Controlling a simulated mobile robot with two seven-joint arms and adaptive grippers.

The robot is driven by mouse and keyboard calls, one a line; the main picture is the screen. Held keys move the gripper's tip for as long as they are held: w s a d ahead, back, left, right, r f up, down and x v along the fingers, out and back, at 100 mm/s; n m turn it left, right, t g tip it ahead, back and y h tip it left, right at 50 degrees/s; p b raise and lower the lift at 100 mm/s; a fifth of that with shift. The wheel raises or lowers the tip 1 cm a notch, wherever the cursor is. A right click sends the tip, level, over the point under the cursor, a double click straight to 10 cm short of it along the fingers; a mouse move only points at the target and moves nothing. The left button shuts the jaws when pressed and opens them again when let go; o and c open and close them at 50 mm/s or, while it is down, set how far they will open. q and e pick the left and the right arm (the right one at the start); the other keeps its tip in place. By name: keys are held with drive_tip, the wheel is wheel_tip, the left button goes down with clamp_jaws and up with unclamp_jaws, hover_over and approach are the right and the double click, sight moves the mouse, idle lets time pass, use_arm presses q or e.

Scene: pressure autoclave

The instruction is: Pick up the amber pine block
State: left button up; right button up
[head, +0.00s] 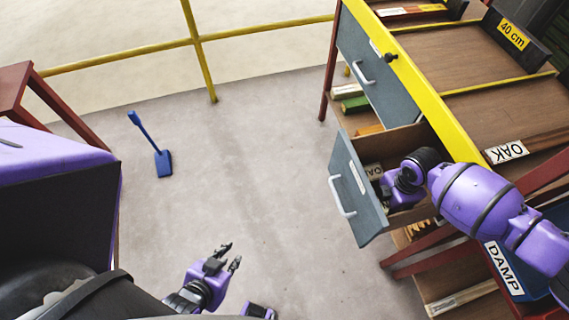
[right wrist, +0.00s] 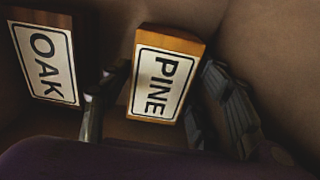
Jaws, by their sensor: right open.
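The amber pine block (right wrist: 158,72), with a white PINE label, shows in the right wrist view. It stands in the open drawer (head: 346,190). My right gripper (right wrist: 160,108) is open, with one finger on each side of the pine block; I cannot tell whether they touch it. In the head view my right gripper (head: 385,188) is down inside the drawer and hides the pine block. My left gripper (head: 231,255) is open and empty over the floor.
The drawer hangs out of a yellow-edged workbench (head: 440,100), with a closed grey drawer (head: 372,75) beside it. The drawer walls are close around the right gripper. A blue tool (head: 162,160) lies on the floor, and a yellow railing (head: 200,60) stands behind.

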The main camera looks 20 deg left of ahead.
drive_tip(key=shift+c, duration=0.2)
drive_tip(key=c, duration=1)
drive_tip(key=shift+w+r, duration=0.1)
drive_tip(key=shift+r, duration=0.05)
